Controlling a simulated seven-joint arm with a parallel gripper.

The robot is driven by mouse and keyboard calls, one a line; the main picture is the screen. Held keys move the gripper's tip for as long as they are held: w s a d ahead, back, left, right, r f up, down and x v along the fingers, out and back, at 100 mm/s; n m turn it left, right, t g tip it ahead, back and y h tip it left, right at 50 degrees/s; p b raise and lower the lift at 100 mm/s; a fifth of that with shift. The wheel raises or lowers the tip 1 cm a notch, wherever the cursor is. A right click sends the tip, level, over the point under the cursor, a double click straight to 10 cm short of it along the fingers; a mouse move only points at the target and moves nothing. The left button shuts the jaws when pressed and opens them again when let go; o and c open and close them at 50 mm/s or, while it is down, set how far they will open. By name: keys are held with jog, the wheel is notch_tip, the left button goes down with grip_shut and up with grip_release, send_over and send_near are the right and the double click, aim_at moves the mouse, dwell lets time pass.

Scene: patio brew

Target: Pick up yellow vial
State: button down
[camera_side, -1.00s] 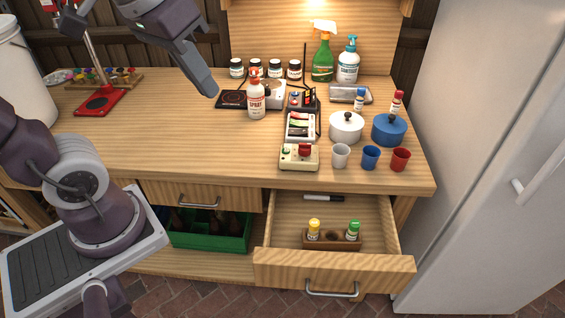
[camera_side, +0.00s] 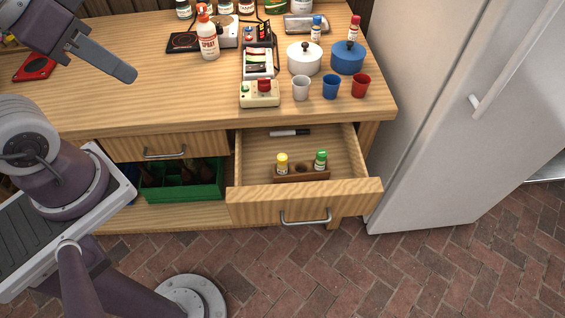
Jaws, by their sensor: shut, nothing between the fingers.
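A small vial with a yellow cap (camera_side: 282,163) stands upright in a brown wooden rack (camera_side: 303,176) inside the open drawer (camera_side: 252,155). A vial with a green cap (camera_side: 320,160) stands in the same rack, to its right. An empty hole shows between the two vials. My gripper (camera_side: 127,73) is shut and empty, above the left part of the tabletop, up and to the left of the drawer and well apart from the vials.
White, blue and red cups, a white pot (camera_side: 304,60) and a blue pot (camera_side: 347,58) stand on the table's right side. A control box (camera_side: 259,93) sits near the front edge. A green crate (camera_side: 182,182) is below; a fridge (camera_side: 445,100) stands right.

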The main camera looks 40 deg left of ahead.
jog(key=c, duration=1.1)
grip_release()
